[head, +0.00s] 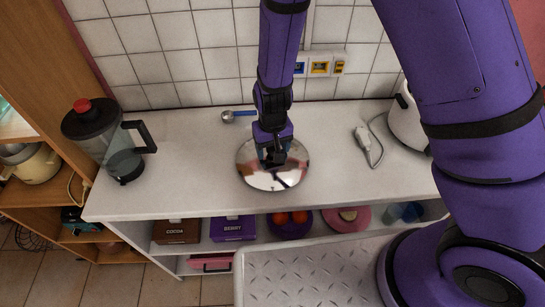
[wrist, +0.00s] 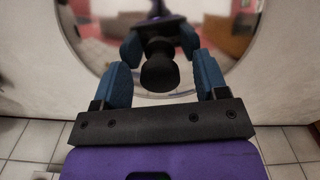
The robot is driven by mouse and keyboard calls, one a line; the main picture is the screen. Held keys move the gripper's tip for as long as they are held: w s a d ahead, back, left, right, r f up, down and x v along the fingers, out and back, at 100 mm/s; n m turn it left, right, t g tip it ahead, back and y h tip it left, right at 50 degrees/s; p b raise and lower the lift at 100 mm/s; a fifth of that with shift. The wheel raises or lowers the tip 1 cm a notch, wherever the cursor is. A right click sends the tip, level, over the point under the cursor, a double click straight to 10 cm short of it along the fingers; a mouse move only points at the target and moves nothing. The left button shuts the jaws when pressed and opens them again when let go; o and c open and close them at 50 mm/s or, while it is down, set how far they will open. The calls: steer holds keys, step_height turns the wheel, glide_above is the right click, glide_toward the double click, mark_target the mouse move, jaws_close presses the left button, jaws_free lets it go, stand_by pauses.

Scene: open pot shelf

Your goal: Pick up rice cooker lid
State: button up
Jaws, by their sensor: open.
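The rice cooker lid (head: 254,178) is a round, shiny, mirror-like metal disc lying on the white counter in the head view. In the wrist view the lid (wrist: 100,55) fills the upper middle and reflects my arm and the room. Its black knob (wrist: 160,68) stands up at the centre. My gripper (head: 271,160) points down over the lid in the head view and hides its middle. In the wrist view my gripper (wrist: 163,78) is open, with one blue finger on each side of the knob and gaps visible between them.
A blender jug (head: 124,160) stands at the counter's left end. A blue-handled spoon (head: 238,115) lies behind the lid. A white appliance (head: 405,120) with a cable and plug (head: 364,138) is at the right. A shelf below holds boxes (head: 233,228) and plates. The counter (head: 185,150) beside the lid is clear.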

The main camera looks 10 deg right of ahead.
steer(key=shift+f, duration=0.15)
steer(key=c, duration=1.1)
